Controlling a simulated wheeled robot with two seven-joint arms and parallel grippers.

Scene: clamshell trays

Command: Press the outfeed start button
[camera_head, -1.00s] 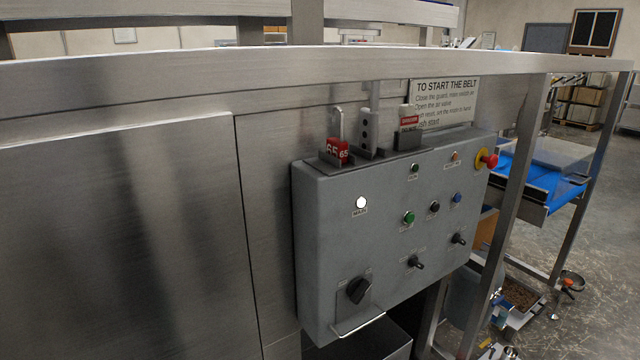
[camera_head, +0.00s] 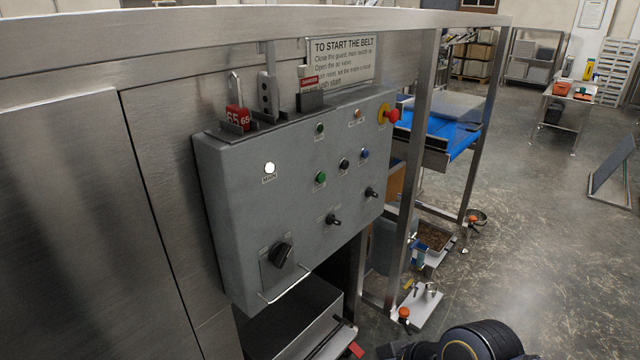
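A grey control box (camera_head: 300,230) is mounted on the steel machine side. On its face are a green button (camera_head: 320,177), a black button (camera_head: 344,165) and a blue button (camera_head: 364,154) in a row. The small labels by them are too small to read, so I cannot tell which is the outfeed start. A lit white lamp (camera_head: 269,168) is at the upper left. Part of my dark arm shows at the bottom right; neither gripper's fingers are in view.
A rotary switch (camera_head: 280,254) and two toggle switches (camera_head: 333,220) (camera_head: 371,193) sit lower on the box. A sign (camera_head: 342,62) and a red padlock tag (camera_head: 238,118) are above it. A steel post (camera_head: 408,170) stands right of the box. Open floor (camera_head: 530,230) lies to the right.

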